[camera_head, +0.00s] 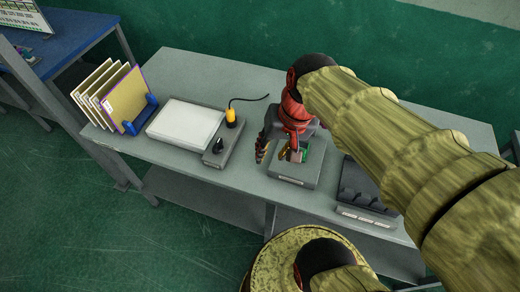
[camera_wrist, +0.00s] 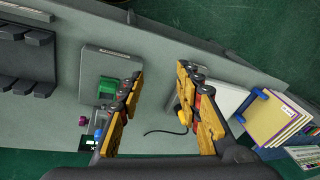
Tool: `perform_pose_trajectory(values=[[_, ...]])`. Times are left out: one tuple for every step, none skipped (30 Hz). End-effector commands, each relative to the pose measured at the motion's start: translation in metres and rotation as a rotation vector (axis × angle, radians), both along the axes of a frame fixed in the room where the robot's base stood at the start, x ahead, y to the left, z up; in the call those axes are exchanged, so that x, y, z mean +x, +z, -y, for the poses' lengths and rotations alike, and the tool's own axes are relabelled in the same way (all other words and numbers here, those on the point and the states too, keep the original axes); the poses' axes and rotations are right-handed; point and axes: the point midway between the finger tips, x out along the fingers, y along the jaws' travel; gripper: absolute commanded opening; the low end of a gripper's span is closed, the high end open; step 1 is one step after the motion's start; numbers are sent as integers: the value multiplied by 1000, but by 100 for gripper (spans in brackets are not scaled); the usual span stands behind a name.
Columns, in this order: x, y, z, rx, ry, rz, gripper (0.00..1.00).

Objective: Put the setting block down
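A green block, which may be the setting block, sits on a grey labelled stand; in the wrist view the block (camera_wrist: 107,87) and the stand (camera_wrist: 98,62) are beside one finger. In the head view the stand (camera_head: 293,176) is on the table, and the green block (camera_head: 305,147) is partly hidden by my gripper (camera_head: 273,153). In the wrist view my gripper (camera_wrist: 162,112) is open, its two orange-padded fingers wide apart with nothing between them. The green block lies outside the finger gap. I cannot tell whether a finger touches it.
Folders stand in a blue holder (camera_head: 140,117). A dark slotted rack (camera_head: 364,189) is at the right.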

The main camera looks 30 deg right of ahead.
Motion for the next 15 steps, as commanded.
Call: perform_pose_trajectory(values=[[-3,9,-12,-51,86,52,34],[-5,15,-16,-81,132,81,34],[-7,20,-21,-118,189,117,34],[-8,25,-25,-142,226,144,34],[-10,28,-28,-162,261,165,34],[-11,33,-32,-190,302,196,34],[-12,36,-35,-205,330,214,34],[-13,38,-36,-220,352,230,34],[-14,41,-39,-235,376,248,34],[-14,43,-40,-244,389,261,34],[-15,44,-41,-251,401,270,34],[-15,45,-42,-257,411,277,34],[-16,45,-42,-261,416,280,34],[-16,45,-42,-263,420,282,34],[-16,46,-42,-265,421,282,34]])
